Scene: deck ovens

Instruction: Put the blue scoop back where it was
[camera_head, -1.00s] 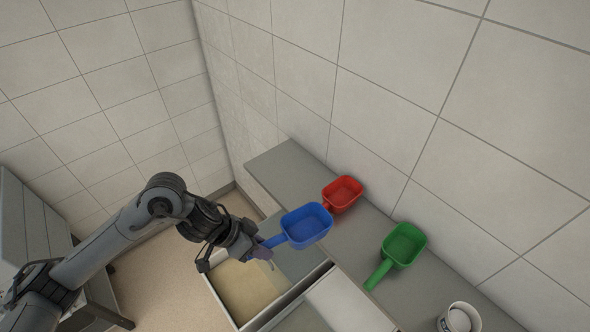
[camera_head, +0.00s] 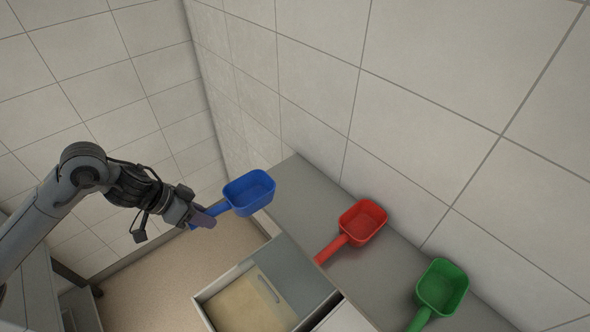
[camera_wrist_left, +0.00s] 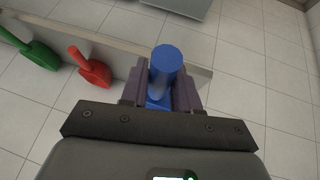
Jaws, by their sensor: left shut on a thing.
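The blue scoop (camera_head: 249,192) is in the air in the head view, beyond the left end of the grey shelf (camera_head: 300,205) and left of the red scoop. My left gripper (camera_head: 205,217) is shut on its handle, and the scoop's bowl points right, towards the wall. In the left wrist view the blue handle (camera_wrist_left: 166,68) stands between the two fingers (camera_wrist_left: 160,95), and the bowl is mostly hidden. My right gripper is in neither view.
The red scoop (camera_head: 362,222) and the green scoop (camera_head: 441,287) lie on the shelf along the tiled wall. The shelf's left end is bare.

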